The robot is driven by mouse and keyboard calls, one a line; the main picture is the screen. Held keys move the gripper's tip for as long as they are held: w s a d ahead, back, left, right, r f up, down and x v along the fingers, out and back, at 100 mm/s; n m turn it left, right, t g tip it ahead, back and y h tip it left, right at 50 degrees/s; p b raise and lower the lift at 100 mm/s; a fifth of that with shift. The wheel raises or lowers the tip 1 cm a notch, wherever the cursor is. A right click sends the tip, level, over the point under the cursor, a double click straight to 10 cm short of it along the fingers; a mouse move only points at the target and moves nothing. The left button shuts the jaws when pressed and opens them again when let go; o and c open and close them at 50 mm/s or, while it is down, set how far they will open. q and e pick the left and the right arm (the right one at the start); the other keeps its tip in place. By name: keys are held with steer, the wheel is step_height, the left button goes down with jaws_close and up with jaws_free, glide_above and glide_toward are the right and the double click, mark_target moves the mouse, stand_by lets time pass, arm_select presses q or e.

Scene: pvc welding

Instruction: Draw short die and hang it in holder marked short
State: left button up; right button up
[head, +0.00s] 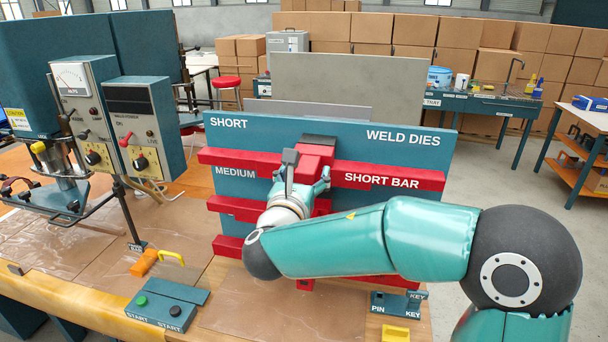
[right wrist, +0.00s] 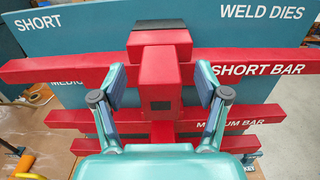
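The teal weld-dies board (head: 240,135) stands on the bench with "SHORT" printed at its upper left and several red bars across it. The top red bar (head: 235,158), labelled "SHORT BAR", has a red block (right wrist: 158,85) jutting out at its middle. I cannot tell which red part is the short die. My right gripper (head: 306,172) is at this block; in the right wrist view its open fingers (right wrist: 160,88) stand on either side of the block, with gaps visible. My arm hides part of the lower bars in the head view. My left gripper is not in view.
A control box with a gauge (head: 75,85) and a second box (head: 140,125) stand at left. A start-button box (head: 165,308), an orange-yellow tool (head: 145,262) and a pin-and-key block (head: 395,304) are on the bench. The front middle bench is clear.

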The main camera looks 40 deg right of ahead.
steer(key=shift+f, duration=0.15)
steer(key=v, duration=1.2)
